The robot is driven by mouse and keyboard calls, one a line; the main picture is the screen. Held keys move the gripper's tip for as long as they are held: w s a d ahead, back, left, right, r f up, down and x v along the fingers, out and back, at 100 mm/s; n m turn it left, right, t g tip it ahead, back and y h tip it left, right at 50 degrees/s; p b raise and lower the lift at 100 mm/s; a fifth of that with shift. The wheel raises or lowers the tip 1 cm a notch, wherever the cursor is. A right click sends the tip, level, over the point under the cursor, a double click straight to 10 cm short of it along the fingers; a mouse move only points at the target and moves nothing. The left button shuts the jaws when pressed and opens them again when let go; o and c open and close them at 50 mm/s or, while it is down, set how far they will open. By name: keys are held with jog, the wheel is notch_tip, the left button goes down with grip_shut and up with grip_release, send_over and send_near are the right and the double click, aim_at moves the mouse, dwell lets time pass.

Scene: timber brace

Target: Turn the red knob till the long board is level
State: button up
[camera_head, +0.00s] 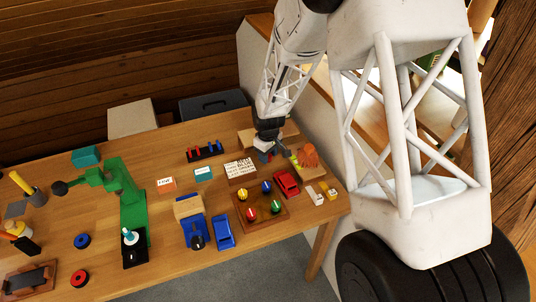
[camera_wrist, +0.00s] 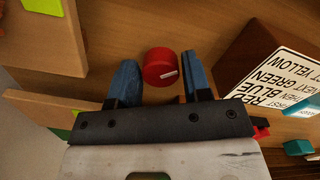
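The red knob (camera_wrist: 160,67) shows in the wrist view, round, with a white pointer mark toward its lower right. It sits on a brown wooden surface. My gripper (camera_wrist: 162,76) is open, with one blue finger on each side of the knob. Small gaps show between the knob and both fingers. In the head view my gripper (camera_head: 268,152) is over the back right of the bench, and the knob is hidden there. A light wooden piece (camera_head: 248,136) stands behind the gripper; I cannot tell whether it is the long board, or whether the board is level.
A lettered sign (camera_head: 240,168) stands left of the gripper. A wooden panel with coloured knobs (camera_head: 262,224), a red toy car (camera_head: 287,182) and an orange object (camera_head: 309,155) are close by. A black rack (camera_head: 205,151) and a green clamp-like tool (camera_head: 131,205) stand farther left.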

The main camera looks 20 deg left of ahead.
jog(key=c, duration=0.5)
jog(key=shift+c, duration=0.2)
jog(key=shift+m, duration=2.2)
jog(key=o, duration=0.9)
jog(key=shift+o, duration=0.2)
jog(key=shift+r, duration=0.1)
jog(key=shift+r, duration=3.8)
